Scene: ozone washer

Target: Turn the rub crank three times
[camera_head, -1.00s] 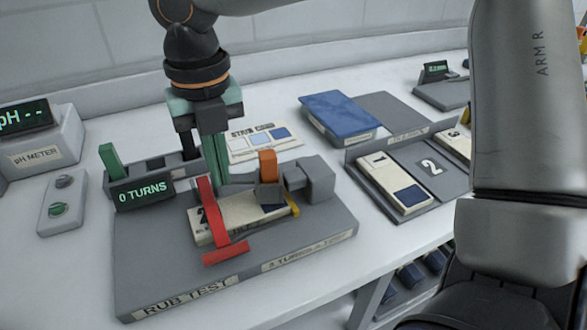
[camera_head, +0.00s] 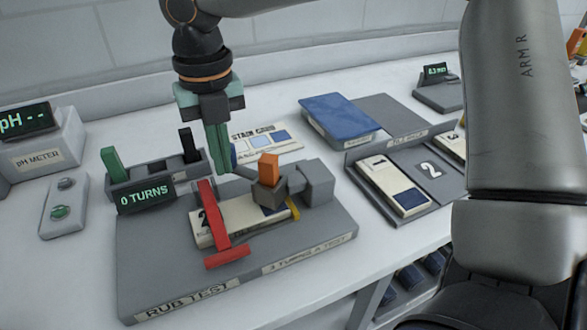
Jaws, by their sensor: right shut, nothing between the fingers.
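The rub test rig (camera_head: 165,270) is a grey base with a small display (camera_head: 146,196) reading "0 TURNS". At its right end a grey block (camera_head: 318,184) carries a dark hub with an upright orange piece (camera_head: 268,168), seemingly the crank. A red T-shaped bar (camera_head: 214,218) lies across a cream tile (camera_head: 245,216) numbered in part behind the bar. My right gripper (camera_head: 224,168) points down with green fingers shut and empty, above the back edge of the rig and left of the orange piece. A grey rod runs beside its fingertips; I cannot tell whether they touch. My left gripper is not in view.
A rack (camera_head: 155,178) with a green and a black upright piece stands behind the display. A pH meter (camera_head: 40,142) is at the left. A stain card (camera_head: 270,142), a blue box (camera_head: 338,112) and a tile rack (camera_head: 437,206) stand to the right.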

